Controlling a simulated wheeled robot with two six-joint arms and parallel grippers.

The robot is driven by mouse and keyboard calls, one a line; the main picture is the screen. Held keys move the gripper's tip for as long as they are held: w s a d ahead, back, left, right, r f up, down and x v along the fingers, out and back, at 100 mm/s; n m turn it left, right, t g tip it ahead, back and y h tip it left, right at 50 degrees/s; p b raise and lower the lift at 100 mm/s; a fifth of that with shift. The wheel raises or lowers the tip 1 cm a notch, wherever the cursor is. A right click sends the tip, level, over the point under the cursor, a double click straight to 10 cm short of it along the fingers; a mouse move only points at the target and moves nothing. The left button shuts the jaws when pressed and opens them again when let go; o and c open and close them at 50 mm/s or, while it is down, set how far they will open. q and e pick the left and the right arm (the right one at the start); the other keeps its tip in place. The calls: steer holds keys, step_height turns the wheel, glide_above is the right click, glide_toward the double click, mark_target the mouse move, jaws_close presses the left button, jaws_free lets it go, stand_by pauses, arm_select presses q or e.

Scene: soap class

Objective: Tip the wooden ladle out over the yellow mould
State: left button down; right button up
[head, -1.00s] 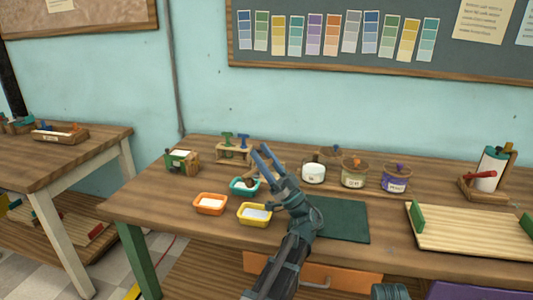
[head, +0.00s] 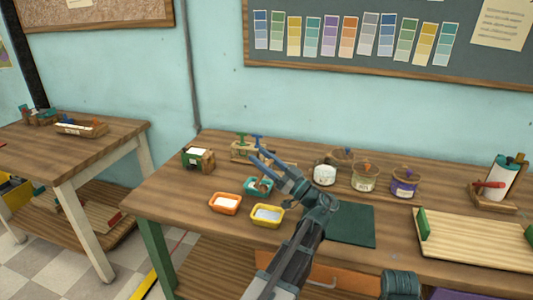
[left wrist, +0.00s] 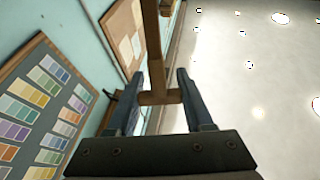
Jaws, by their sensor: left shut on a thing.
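The yellow mould (head: 267,215) stands on the table with a whitish inside, at the front of a group of small moulds. My left gripper (head: 259,157) is raised behind and above it in the head view, its fingers pointing up and left. In the left wrist view the gripper (left wrist: 160,96) is shut on a wooden piece, which I take to be the wooden ladle (left wrist: 153,45). Its shaft runs up out of that picture from a crosspiece between the fingers. I cannot make out its bowl or contents, nor the ladle clearly in the head view. My right gripper is out of view.
An orange mould (head: 225,204) and a teal mould (head: 250,190) stand close by; something brown shows in the teal one. Jars, including a white one (head: 324,175) and a purple one (head: 403,186), stand to the right. A dark green mat (head: 352,226) lies bare beside my arm.

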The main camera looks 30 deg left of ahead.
arm_select(q)
steer(key=shift+a+r+h+p, duration=0.2)
steer(key=shift+a+h+p, duration=0.4)
steer(key=shift+p, duration=0.35)
steer(key=a+f+h+p, duration=0.1)
steer(key=h+p, duration=0.1)
steer(key=a+f+h+p, duration=0.1)
steer(key=a+p, duration=0.1)
steer(key=p, duration=0.1)
steer(key=shift+a+h, duration=0.2)
steer(key=shift+h, duration=0.2)
steer(key=shift+r, duration=0.1)
step_height(320, 180, up, 4)
steer(key=p, duration=0.4)
